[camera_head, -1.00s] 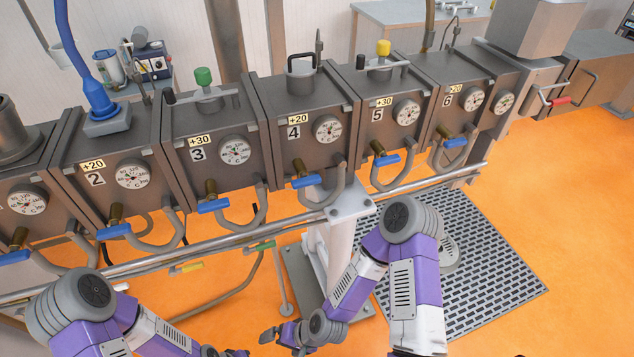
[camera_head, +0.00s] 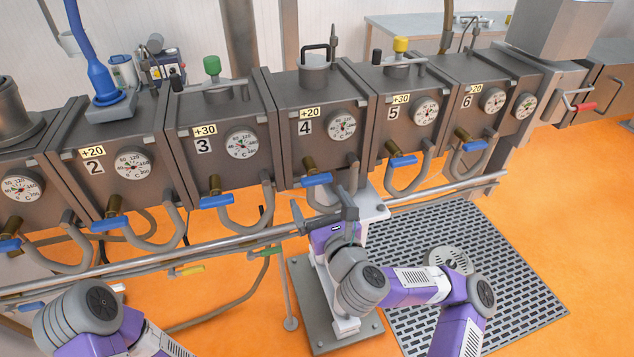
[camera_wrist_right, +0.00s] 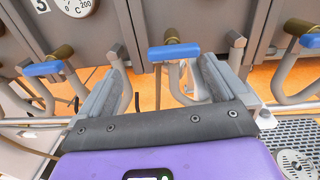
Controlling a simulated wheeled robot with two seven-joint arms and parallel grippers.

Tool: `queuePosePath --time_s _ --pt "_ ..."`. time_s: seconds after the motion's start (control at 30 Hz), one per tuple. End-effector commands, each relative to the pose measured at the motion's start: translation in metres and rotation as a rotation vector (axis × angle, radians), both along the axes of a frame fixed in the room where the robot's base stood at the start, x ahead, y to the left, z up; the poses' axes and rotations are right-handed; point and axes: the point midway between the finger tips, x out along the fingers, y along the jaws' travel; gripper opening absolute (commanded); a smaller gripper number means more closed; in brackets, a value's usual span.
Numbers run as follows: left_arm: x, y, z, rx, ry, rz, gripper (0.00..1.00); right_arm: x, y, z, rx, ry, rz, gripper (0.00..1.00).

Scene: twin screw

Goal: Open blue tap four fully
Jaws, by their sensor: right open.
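Blue tap four (camera_head: 315,180) is a blue lever handle on a brass stem below the panel marked 4 (camera_head: 304,127). In the head view the handle lies crosswise, about level. In the right wrist view the tap four handle (camera_wrist_right: 174,52) is between and beyond my two fingers, apart from them. My right gripper (camera_head: 325,212) is just below and in front of tap four, with its fingers spread and nothing between them. It also shows in the right wrist view (camera_wrist_right: 175,75). My left arm shows at the lower left, but its gripper is out of view.
Blue tap three (camera_head: 216,201) is to the left and blue tap five (camera_head: 403,161) to the right, both crosswise. Curved grey pipes hang beside the taps. A long horizontal rail (camera_head: 240,245) runs below. A pale post stands behind my right gripper.

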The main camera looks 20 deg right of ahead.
Motion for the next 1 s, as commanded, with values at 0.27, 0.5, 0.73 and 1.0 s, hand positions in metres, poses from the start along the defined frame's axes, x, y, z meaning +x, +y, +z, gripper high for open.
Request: queuePosePath --time_s 0.27,0.5,0.73,1.0 --pt "0.0 0.0 0.012 0.0 0.0 0.0 0.43 0.003 -0.018 0.008 0.06 0.001 -0.043 1.0" --pt "0.0 0.0 0.041 0.0 0.0 0.0 0.43 0.016 -0.018 0.01 0.059 0.002 -0.043 1.0" --pt "0.0 0.0 0.05 0.0 -0.001 -0.001 0.43 0.036 -0.015 0.004 0.056 -0.002 -0.041 1.0" --pt "0.0 0.0 0.041 0.0 0.0 0.0 0.43 0.068 -0.014 0.004 0.055 -0.002 -0.04 1.0"
